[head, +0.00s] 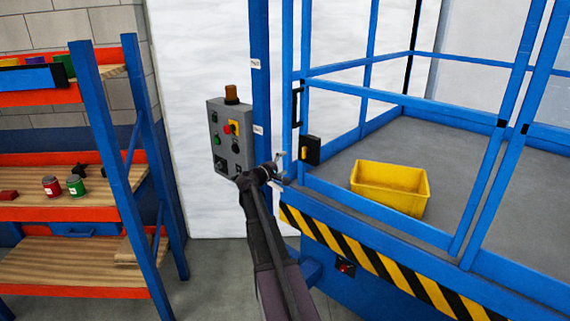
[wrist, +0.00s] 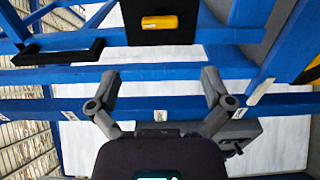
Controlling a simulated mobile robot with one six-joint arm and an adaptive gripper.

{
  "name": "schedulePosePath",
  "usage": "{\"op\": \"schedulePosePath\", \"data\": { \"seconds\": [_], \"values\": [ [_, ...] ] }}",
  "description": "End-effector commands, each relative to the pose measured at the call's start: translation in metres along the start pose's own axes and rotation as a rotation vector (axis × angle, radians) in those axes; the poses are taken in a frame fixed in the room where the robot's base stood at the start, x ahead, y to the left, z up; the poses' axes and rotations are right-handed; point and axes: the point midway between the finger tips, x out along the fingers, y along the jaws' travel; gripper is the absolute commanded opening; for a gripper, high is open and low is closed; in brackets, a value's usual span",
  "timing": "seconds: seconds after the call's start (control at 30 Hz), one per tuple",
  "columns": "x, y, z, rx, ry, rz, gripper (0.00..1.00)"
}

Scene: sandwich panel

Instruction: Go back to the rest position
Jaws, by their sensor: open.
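My gripper (head: 278,168) is at the end of my dark arm, which reaches up from the bottom of the head view. In the wrist view my gripper (wrist: 160,82) has its two grey fingers spread wide with nothing between them. It is close to the blue post and gate of the lift, just below and left of a black latch box (head: 310,150) with a yellow handle. That latch box also shows at the top of the wrist view (wrist: 140,22). I cannot tell whether the gripper touches the lift.
A grey control box (head: 231,138) with buttons and an amber lamp is left of my gripper. Blue railings (head: 375,101) surround a platform holding a yellow bin (head: 391,187). A shelf (head: 70,214) with cans stands at the left. Grey floor shows between shelf and lift.

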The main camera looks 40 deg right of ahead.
Motion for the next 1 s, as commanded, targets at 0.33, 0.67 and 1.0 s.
{"op": "schedulePosePath", "data": {
  "seconds": [0.33,0.67,1.0],
  "values": [
    [0.000,0.000,0.000,0.000,0.001,0.000,1.00],
    [-0.029,-0.016,0.006,0.052,-0.005,-0.087,1.00],
    [-0.139,-0.079,0.029,0.196,-0.034,-0.437,1.00]
  ]
}}
